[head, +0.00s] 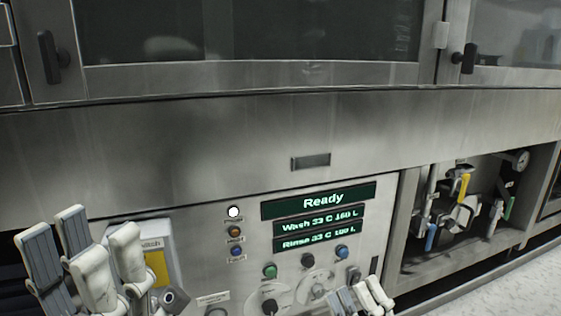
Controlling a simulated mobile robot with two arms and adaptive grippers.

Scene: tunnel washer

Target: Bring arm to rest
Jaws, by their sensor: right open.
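My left gripper (88,245) is in the lower left corner, fingers pointing up. Its pale fingers with grey pads stand apart with nothing between them. It is in front of the left end of the control panel and partly covers a box with a yellow part (158,268). My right gripper (361,298) shows only its fingertips at the bottom edge, right of centre. It is open, in front of the panel's lower right part, and I see nothing held in it. The rest of both arms is out of view.
The washer's control panel (222,282) has a lit "Ready" display (318,201), lamps, buttons and knobs. Above are windowed doors with black handles (48,57). At right, an open recess holds pipes and yellow- and blue-handled valves (463,187). Pale floor (500,285) is clear at lower right.

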